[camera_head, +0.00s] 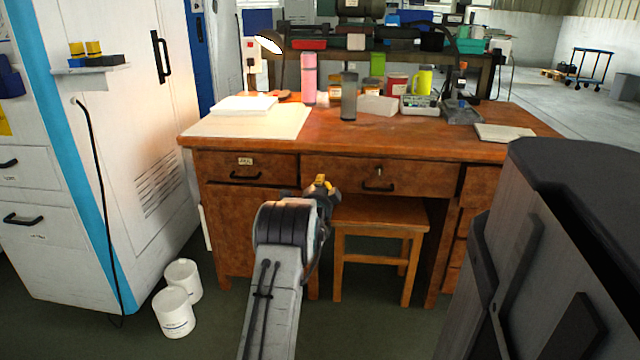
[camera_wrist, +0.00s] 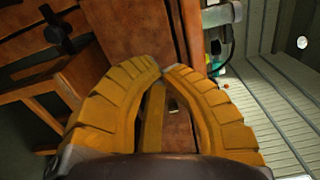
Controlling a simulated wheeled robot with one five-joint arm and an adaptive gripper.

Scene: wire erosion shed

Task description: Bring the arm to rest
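My arm reaches forward from the bottom of the head view toward the front of the wooden desk (camera_head: 420,143). My gripper (camera_head: 324,183) has yellow fingers and is just in front of the desk drawers, below the level of the desk top. In the wrist view the two ribbed fingers of my gripper (camera_wrist: 164,70) curve together and meet at the tips. Nothing shows between them. The brown desk front and a dark handle (camera_wrist: 62,35) show beyond the fingers.
A wooden stool (camera_head: 380,213) stands under the desk, close to my gripper. The desk carries a pink bottle (camera_head: 309,78), a grey cup (camera_head: 349,97) and a yellow mug (camera_head: 422,82). White buckets (camera_head: 173,312) stand by the white cabinet (camera_head: 100,120). A dark-topped grey unit (camera_head: 575,200) stands at right.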

